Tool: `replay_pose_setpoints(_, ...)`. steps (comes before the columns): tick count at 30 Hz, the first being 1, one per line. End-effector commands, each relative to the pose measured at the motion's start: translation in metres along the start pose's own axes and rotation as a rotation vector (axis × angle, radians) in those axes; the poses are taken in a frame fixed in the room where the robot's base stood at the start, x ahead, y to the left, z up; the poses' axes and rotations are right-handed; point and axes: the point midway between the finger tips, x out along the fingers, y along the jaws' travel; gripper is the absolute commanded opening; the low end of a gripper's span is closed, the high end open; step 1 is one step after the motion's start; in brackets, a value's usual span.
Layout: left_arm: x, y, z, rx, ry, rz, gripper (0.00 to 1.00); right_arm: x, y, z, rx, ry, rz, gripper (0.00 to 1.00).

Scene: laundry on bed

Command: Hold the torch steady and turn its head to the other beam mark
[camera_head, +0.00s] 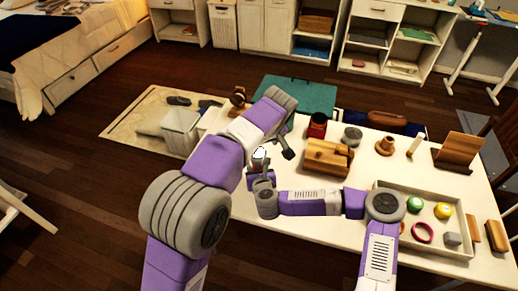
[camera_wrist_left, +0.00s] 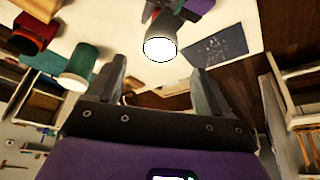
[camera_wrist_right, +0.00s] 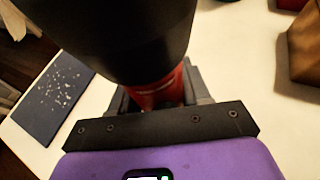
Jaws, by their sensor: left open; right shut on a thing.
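The torch has a wide black head (camera_wrist_right: 125,30) and a red body (camera_wrist_right: 158,90) in the right wrist view. My right gripper (camera_wrist_right: 160,98) is shut on the red body. In the left wrist view the torch's bright white lens (camera_wrist_left: 160,49) faces the camera, ahead of the fingertips. My left gripper (camera_wrist_left: 158,80) is open and empty, its fingers spread to either side below the lens. In the head view the torch (camera_head: 260,154) is small and partly hidden between my arms, with my left gripper (camera_head: 288,148) just above and right of it. No beam mark is readable.
A dark speckled card (camera_wrist_left: 215,48) lies near the torch. A green cylinder (camera_wrist_left: 80,68) and a red container (camera_head: 317,125) stand close by. A wooden block holder (camera_head: 326,157) and a tray (camera_head: 450,246) with small items occupy the table's middle and right.

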Motion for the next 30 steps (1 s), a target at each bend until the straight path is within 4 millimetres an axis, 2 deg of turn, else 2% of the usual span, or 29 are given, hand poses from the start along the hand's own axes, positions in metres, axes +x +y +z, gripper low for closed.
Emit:
replay_pose_setpoints(3, -0.022, 0.001, 0.0, 0.0, 0.002, 0.003, 0.8, 0.0, 0.0, 0.001, 0.0, -0.002, 0.0, 0.08)
replay_pose_setpoints(7, -0.036, 0.001, 0.0, 0.001, 0.001, 0.001, 0.8, 0.0, 0.0, 0.001, 0.0, -0.002, 0.0, 0.08)
replay_pose_setpoints(21, -0.042, 0.0, 0.0, 0.001, 0.0, 0.0, 0.8, 0.0, 0.0, 0.001, 0.0, -0.002, 0.0, 0.08)
replay_pose_setpoints(22, -0.042, 0.0, 0.0, 0.001, 0.0, 0.0, 0.8, 0.0, 0.0, 0.001, 0.0, -0.002, 0.0, 0.51)
replay_pose_setpoints(27, -0.042, 0.0, 0.0, 0.0, -0.001, 0.0, 0.8, 0.0, 0.0, 0.001, 0.0, -0.001, 0.0, 0.77)
replay_pose_setpoints(30, -0.042, 0.0, 0.0, 0.0, -0.001, 0.0, 0.8, 0.0, 0.0, 0.0, 0.0, -0.001, 0.0, 0.77)
